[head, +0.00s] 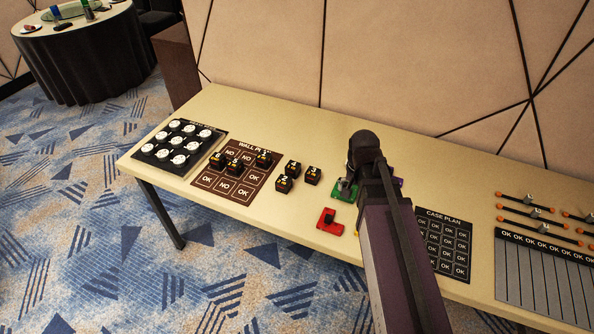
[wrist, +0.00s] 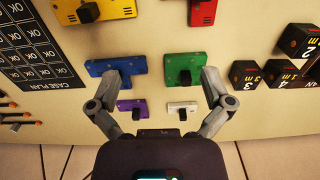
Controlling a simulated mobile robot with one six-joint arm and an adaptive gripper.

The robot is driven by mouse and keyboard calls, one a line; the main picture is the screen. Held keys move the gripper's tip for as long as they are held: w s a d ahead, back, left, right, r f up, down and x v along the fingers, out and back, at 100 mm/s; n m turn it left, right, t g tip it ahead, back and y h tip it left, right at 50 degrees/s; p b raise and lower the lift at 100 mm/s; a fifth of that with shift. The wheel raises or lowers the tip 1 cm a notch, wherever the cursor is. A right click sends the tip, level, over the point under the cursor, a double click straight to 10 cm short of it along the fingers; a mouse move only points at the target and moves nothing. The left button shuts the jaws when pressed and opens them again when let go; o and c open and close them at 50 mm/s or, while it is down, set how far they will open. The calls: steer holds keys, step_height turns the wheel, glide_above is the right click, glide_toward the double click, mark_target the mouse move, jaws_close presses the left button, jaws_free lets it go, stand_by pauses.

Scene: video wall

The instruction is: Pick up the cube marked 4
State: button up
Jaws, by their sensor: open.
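Black cubes with orange bands and white markings lie on the table. In the wrist view, the cube that reads as 4 (wrist: 282,73) is at the right, between a cube marked 3 (wrist: 245,73) and the picture's edge. In the head view it seems to be the far one (head: 293,167) of three loose cubes, but its mark is too small to be sure. My gripper (wrist: 162,78) is open and empty, over the table to the right of the loose cubes in the head view. Its fingertips are near a blue piece (wrist: 104,66) and a green piece (wrist: 183,75).
Another loose cube (wrist: 298,40) is close to the 4 cube. Several cubes stand on the wall plan board (head: 206,182). A red piece (head: 330,222), a purple piece (wrist: 130,106) and a white piece (wrist: 188,107) lie nearby. A case plan board (head: 447,245) is to the right.

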steer(key=w+a+m, duration=0.9)
steer(key=w+a, duration=0.1)
steer(key=w, duration=0.2)
steer(key=m, duration=0.9)
glide_above(293, 166)
steer(key=a, duration=0.1)
steer(key=shift+w+r+p, duration=0.15)
steer(key=shift+r+p, duration=0.25)
steer(key=shift+r, duration=0.05)
steer(key=shift+f, duration=0.15)
step_height(293, 166, down, 8)
steer(key=b, duration=0.8)
steer(key=shift+d+f+b, duration=0.1)
steer(key=shift+f+b, duration=0.05)
steer(key=shift+b, duration=0.15)
steer(key=shift+f, duration=0.15)
steer(key=f+b, duration=0.3)
steer(key=shift+d, duration=0.35)
steer(key=shift+f+b, duration=1)
steer(key=shift+b, duration=0.1)
